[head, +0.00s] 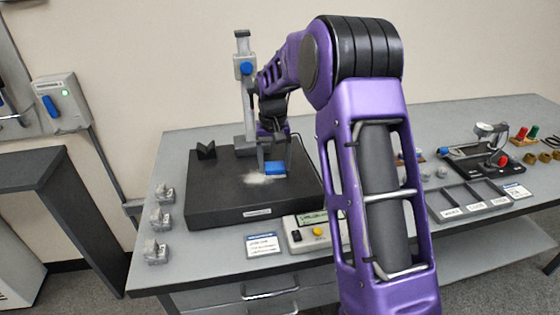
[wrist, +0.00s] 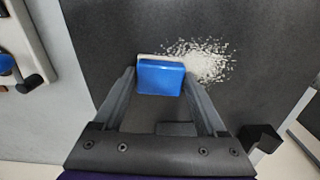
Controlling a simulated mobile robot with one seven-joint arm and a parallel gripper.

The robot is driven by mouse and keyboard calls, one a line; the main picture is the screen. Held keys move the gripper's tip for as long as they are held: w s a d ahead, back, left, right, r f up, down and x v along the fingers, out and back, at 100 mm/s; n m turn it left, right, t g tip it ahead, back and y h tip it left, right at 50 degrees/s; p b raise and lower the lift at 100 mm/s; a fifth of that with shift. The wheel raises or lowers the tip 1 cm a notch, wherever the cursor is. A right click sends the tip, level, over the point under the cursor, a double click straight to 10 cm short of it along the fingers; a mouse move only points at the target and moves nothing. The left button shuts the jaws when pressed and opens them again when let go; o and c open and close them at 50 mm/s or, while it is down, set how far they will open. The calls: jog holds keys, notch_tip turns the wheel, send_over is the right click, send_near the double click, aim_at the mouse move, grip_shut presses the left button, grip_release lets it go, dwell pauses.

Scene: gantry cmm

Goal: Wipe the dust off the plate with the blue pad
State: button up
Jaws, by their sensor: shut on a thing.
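The blue pad (head: 275,168) is between the fingers of my gripper (head: 274,160), low over the black plate (head: 220,194). In the wrist view, my gripper (wrist: 160,85) is shut on the blue pad (wrist: 161,77), with a pale strip along the pad's far edge. White dust (wrist: 207,61) lies on the plate (wrist: 110,30) right at the pad's far and right side. The dust (head: 258,179) also shows in the head view, left of and below the pad. I cannot tell whether the pad touches the plate.
A grey height gauge stand (head: 243,110) rises at the plate's back. A small black V-block (head: 206,150) sits at the plate's back left. Metal clamps (head: 161,220) stand left of the plate, a display box (head: 312,232) in front, and a divided tray (head: 470,205) at right.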

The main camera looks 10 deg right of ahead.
aim_at(242, 182)
jog(key=shift+s+a+f+n+p, duration=0.2)
jog(key=shift+s+a+n+p, duration=0.1)
jog(key=shift+n+p, duration=0.35)
jog(key=shift+s+d+r, duration=0.2)
jog(key=shift+s+d, duration=0.1)
jog(key=shift+s, duration=0.05)
jog(key=shift+a+r+p, duration=0.1)
jog(key=shift+a+p, duration=0.25)
jog(key=shift+a, duration=1.45)
jog(key=shift+s+a, duration=0.15)
jog(key=shift+a, duration=2.7)
jog(key=shift+d+f+p, duration=0.15)
jog(key=shift+d+p, duration=0.2)
jog(key=shift+d, duration=1.3)
jog(key=shift+d+f+p, duration=0.15)
jog(key=shift+d+p, duration=0.15)
jog(key=shift+d, duration=1.3)
jog(key=shift+w+d, duration=0.2)
jog(key=shift+d, duration=1.1)
jog(key=shift+d+r, duration=0.1)
jog(key=shift+d, duration=0.1)
